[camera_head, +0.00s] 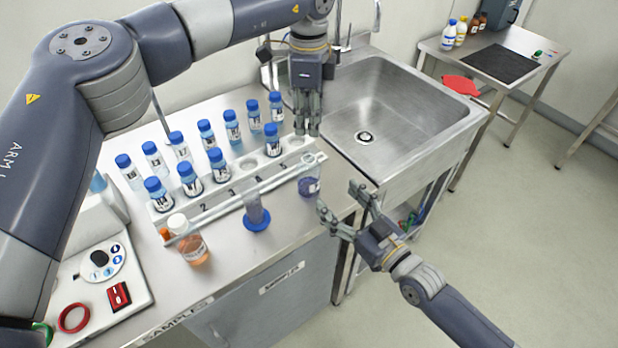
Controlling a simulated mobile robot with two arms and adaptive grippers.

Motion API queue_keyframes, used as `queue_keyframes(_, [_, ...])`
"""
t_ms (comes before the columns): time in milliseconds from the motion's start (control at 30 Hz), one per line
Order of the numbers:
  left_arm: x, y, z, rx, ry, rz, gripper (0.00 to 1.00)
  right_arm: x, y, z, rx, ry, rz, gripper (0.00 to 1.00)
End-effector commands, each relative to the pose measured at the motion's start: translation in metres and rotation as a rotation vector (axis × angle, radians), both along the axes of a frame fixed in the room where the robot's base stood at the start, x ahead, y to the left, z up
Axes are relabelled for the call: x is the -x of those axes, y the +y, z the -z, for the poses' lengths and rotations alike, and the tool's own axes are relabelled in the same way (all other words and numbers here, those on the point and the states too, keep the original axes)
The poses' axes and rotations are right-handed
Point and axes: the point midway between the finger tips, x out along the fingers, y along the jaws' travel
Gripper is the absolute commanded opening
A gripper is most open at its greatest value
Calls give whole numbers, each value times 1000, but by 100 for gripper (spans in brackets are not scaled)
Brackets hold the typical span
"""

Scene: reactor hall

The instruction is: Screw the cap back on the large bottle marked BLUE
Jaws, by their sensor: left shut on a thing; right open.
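A clear open container with blue-violet liquid (309,187) stands near the front right end of the bench. It may be the large bottle marked BLUE; I see no cap on it and cannot read a label. My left gripper (307,130) points down over the right end of the white rack, behind this container. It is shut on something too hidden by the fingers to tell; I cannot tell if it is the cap. My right gripper (339,196) is open at the bench's front edge, its fingers just right of the container and apparently not around it.
Several blue-capped vials (220,164) stand in and behind the rack (284,160). In front are a cylinder with a blue base (257,221) and a white-capped bottle of orange liquid (190,246). A sink (400,110) lies right; a far table (530,45) holds bottles.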

Motion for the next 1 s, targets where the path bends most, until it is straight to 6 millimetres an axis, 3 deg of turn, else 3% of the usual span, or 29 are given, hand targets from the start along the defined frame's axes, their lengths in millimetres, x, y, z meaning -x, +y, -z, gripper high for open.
queue_keyframes(367, [0,0,0,0,0,1,19,-12,9,0,-1,0,1,68])
queue_keyframes(733, [0,0,0,0,0,1,19,-68,50,-1,-1,0,0,68])
queue_keyframes(1000, [0,0,0,0,0,2,19,-93,68,0,1,1,0,68])
